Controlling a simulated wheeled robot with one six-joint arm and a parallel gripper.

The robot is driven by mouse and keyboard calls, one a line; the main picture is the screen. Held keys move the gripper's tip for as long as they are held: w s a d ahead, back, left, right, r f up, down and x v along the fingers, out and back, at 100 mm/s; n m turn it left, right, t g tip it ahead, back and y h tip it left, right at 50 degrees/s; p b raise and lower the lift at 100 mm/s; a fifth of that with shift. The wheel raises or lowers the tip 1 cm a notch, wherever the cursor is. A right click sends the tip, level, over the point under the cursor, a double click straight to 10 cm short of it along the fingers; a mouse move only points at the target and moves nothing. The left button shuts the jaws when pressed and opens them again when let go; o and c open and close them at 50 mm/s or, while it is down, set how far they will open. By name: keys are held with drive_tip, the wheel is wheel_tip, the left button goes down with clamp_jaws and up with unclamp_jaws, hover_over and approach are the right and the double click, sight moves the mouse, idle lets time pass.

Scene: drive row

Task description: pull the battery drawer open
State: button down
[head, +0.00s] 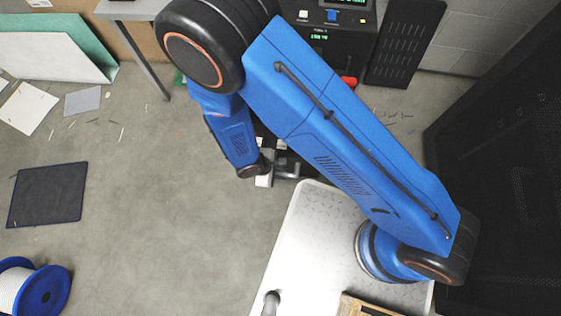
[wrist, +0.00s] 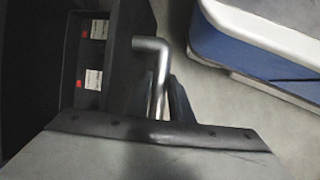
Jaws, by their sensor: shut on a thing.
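My gripper (wrist: 160,90) is shut on a bent grey metal handle (wrist: 150,44), with one dark finger on each side of the bar. The upper end of the handle bends left, towards the dark drawer (wrist: 121,75). White labels with red marks (wrist: 94,79) show on dark blocks at the drawer's left. I cannot tell how far the drawer is out. In the head view my gripper (head: 287,168) is low beneath my blue arm, which hides most of the drawer.
A black cabinet (head: 318,50) with green displays stands at top centre, with a slotted black panel (head: 404,45) beside it. A black rack (head: 510,150) stands at right. A dark mat (head: 48,195) and a cable spool (head: 30,288) lie left. The floor between is mostly clear.

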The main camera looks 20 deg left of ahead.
drive_tip(key=c, duration=1.6)
unclamp_jaws()
drive_tip(key=shift+r, duration=0.1)
drive_tip(key=v, duration=1.7)
drive_tip(key=shift+s+r, duration=0.1)
